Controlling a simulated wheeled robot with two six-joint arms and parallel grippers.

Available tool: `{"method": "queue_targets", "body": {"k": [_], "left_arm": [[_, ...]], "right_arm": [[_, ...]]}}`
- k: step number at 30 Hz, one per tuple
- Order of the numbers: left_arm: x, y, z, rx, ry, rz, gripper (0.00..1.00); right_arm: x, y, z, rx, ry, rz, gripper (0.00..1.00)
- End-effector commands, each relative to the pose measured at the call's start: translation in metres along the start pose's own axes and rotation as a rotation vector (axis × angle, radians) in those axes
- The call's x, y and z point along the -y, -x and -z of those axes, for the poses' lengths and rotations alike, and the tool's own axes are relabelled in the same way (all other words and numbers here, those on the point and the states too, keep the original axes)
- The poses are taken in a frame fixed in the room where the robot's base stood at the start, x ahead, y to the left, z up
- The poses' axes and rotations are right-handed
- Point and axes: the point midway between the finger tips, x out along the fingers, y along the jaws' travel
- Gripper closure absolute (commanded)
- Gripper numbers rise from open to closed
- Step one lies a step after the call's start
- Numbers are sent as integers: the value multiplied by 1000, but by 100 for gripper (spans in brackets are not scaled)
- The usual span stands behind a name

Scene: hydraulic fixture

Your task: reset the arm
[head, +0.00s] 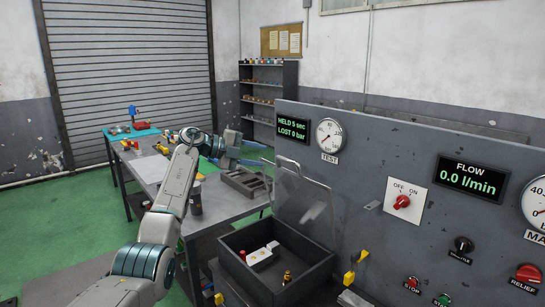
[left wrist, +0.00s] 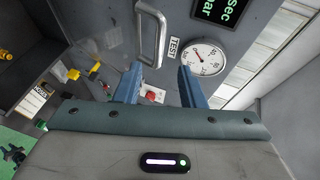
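My left arm rises from the bottom left in the head view and bends right at the wrist. Its gripper (head: 262,155) is held over the workbench side, near the left end of the grey panel (head: 365,160), apart from it. In the left wrist view both blue fingers are spread with nothing between them (left wrist: 157,85). Beyond them show the panel, the round TEST gauge (left wrist: 207,57), a metal handle (left wrist: 150,30) and a white plate with a red knob (left wrist: 152,94). My right gripper is not in view.
A dark open bin (head: 310,277) with small parts stands below the panel. A clear guard (head: 308,205) is raised behind it. The workbench (head: 215,205) holds a grey slotted tray (head: 243,182) and a dark cup (head: 195,198). Green floor at left is clear.

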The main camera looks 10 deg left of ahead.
Motion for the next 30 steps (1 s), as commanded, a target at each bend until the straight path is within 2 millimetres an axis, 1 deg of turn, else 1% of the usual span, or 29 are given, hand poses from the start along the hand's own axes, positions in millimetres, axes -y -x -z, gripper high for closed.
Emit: {"method": "queue_targets", "body": {"k": [1,4,6,8,11,13,17,20,21,23,24,26,27,29,30], "left_arm": [[-7,-5,-1,9,0,30,64],[-16,-14,-2,54,-9,149,64],[-26,-18,-2,102,-8,267,64],[-35,-17,0,151,2,376,64],[-53,-9,3,242,40,549,64],[-68,2,7,313,83,661,64],[-107,28,16,456,199,837,64],[-145,52,25,576,319,943,64],[-163,62,30,628,374,975,64],[-191,77,38,705,462,1015,64],[-211,86,44,757,526,1034,64],[-243,100,55,837,626,1050,64],[-265,109,64,890,695,1051,64],[-299,121,80,969,805,1041,64],[-321,128,92,1020,880,1027,64]], "right_arm": [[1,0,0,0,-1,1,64],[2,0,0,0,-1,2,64],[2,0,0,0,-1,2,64],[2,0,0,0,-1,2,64],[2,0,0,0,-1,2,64],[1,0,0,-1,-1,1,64],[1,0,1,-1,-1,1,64],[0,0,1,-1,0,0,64],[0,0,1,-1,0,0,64],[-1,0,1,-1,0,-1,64],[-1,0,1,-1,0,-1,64],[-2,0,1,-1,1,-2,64],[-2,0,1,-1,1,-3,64],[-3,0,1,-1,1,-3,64],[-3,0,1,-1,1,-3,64]]}}
